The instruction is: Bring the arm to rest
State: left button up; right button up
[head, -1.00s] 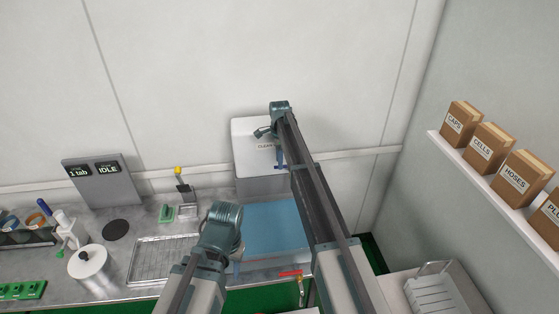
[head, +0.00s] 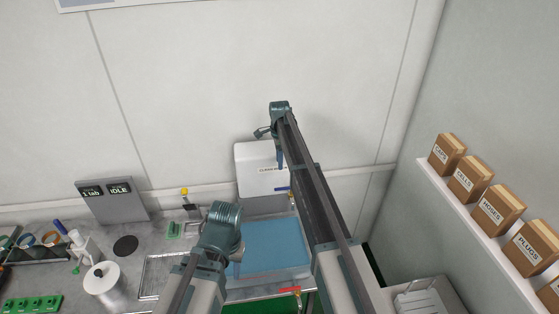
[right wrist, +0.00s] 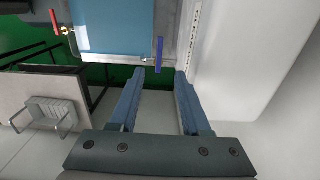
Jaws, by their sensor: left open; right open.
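My right arm reaches up the middle of the head view. Its gripper (head: 280,157) hangs in front of the white box on the back wall. In the right wrist view its two blue fingers (right wrist: 158,76) are apart with nothing between them. A blue valve handle (right wrist: 159,54) shows just beyond the tips, apart from them. My left arm is lower in the head view. Its gripper (head: 237,268) points down near the left edge of the blue basin, mostly hidden by its own wrist, and I see nothing held.
The blue-floored basin (head: 275,244) has a red-handled valve (head: 290,290) at its front. The white box (head: 255,165) stands behind it. A display panel (head: 110,202), a white canister (head: 103,284) and a wire tray (head: 160,273) are left. Cardboard boxes (head: 500,208) line a right shelf.

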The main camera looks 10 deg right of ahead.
dwell(0.4)
jog(key=s+a+f+n+b, duration=0.3)
jog(key=s+f+n+b, duration=0.2)
jog(key=s, duration=0.9)
jog(key=s+a+f+n+b, duration=0.3)
jog(key=s+f+n+b, duration=0.3)
jog(key=s, duration=0.9)
jog(key=s+a+f+n+h+b, duration=0.1)
jog(key=s+a+f+n+b, duration=0.2)
jog(key=s+f+n+b, duration=0.3)
jog(key=s+n, duration=0.5)
jog(key=s, duration=0.4)
jog(key=shift+a, duration=0.25)
